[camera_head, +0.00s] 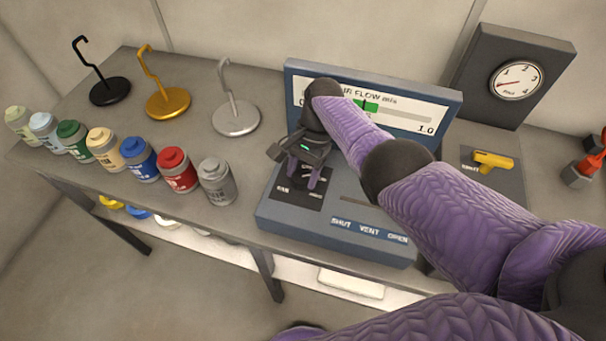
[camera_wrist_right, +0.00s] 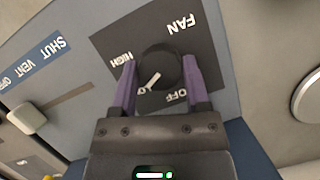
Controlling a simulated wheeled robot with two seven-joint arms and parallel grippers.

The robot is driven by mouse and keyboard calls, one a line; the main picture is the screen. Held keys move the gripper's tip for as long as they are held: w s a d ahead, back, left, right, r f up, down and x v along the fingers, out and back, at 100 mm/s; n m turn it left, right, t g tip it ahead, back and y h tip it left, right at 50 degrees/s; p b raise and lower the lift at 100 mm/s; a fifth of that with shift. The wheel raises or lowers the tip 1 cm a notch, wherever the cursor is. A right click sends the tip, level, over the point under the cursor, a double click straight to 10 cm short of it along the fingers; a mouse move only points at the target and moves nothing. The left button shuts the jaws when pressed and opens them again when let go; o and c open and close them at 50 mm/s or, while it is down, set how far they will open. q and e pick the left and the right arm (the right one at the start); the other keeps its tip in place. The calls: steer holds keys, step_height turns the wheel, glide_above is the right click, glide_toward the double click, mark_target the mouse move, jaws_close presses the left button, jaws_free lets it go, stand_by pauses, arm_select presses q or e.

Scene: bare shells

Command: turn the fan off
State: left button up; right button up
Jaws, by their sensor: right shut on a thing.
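The fan knob (camera_wrist_right: 160,66) is a round black dial with a short white pointer line. It sits on a dark plate (camera_wrist_right: 203,45) marked FAN, HIGH and OFF, with another label partly hidden. In the wrist view its pointer slants to the lower left. My right gripper (camera_wrist_right: 158,75) is shut on the knob, one purple finger on each side. In the head view my right gripper (camera_head: 303,176) reaches down onto the left of the blue console (camera_head: 340,245) and mostly hides the knob. My left gripper is not in view.
The console's air flow display (camera_head: 420,118) has a green marker near mid-scale. A SHUT/VENT/OPEN slider handle (camera_wrist_right: 27,117) stands beside the plate. Several paint jars (camera_head: 217,182) and three hook stands (camera_head: 236,118) are left. A yellow-handled switch (camera_head: 494,161) and a dial gauge (camera_head: 517,80) are right.

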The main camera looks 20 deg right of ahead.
steer(key=n+b, duration=0.1)
steer(key=n, duration=0.1)
steer(key=n+g+h+b, duration=0.1)
steer(key=shift+f+n, duration=0.2)
steer(key=shift+n, duration=0.2)
steer(key=n+h+b, duration=0.1)
steer(key=n, duration=0.1)
steer(key=shift+a+n+g, duration=0.1)
steer(key=shift+n+g, duration=0.2)
steer(key=shift+r+n+h+b, duration=0.1)
steer(key=shift+n+h+b, duration=0.4)
steer(key=shift+n, duration=0.4)
steer(key=shift+n+h, duration=0.3)
steer(key=shift+n, duration=0.8)
steer(key=shift+a+n+h+b, duration=0.1)
steer(key=shift+n+h+b, duration=0.25)
steer(key=shift+n, duration=0.55)
steer(key=shift+r+n, duration=0.1)
steer(key=shift+n, duration=0.2)
